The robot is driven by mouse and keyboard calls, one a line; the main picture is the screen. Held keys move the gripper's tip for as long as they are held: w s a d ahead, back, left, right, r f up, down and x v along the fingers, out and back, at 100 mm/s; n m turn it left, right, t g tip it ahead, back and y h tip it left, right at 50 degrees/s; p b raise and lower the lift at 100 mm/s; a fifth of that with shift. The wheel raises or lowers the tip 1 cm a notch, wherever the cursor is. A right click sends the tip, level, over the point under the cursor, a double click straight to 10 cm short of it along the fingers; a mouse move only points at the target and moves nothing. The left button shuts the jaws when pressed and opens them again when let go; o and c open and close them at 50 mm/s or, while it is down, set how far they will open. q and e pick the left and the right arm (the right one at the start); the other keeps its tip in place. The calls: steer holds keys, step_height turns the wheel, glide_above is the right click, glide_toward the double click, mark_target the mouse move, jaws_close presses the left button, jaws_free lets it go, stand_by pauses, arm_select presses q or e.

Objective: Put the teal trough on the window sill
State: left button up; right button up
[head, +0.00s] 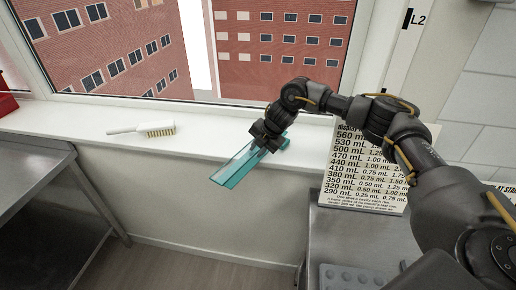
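The teal trough (237,166) is long and narrow and tilts down toward the lower left. My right gripper (268,138) is at its upper right end and appears shut on it; the fingertips are hidden by the gripper body. The trough overlaps the front edge of the white window sill (215,129) in the head view, with its lower left end in front of the wall below. I cannot tell whether it touches the sill. My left gripper is not in view.
A brush (158,129) with a white handle lies on the sill at left. A red object (7,100) stands at the far left. A sign of mL values (365,170) stands right of the trough. Metal tables (30,165) flank a floor gap. The sill between brush and gripper is clear.

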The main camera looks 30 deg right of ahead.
steer(key=shift+s, duration=0.1)
jaws_close()
steer(key=shift+d, duration=0.1)
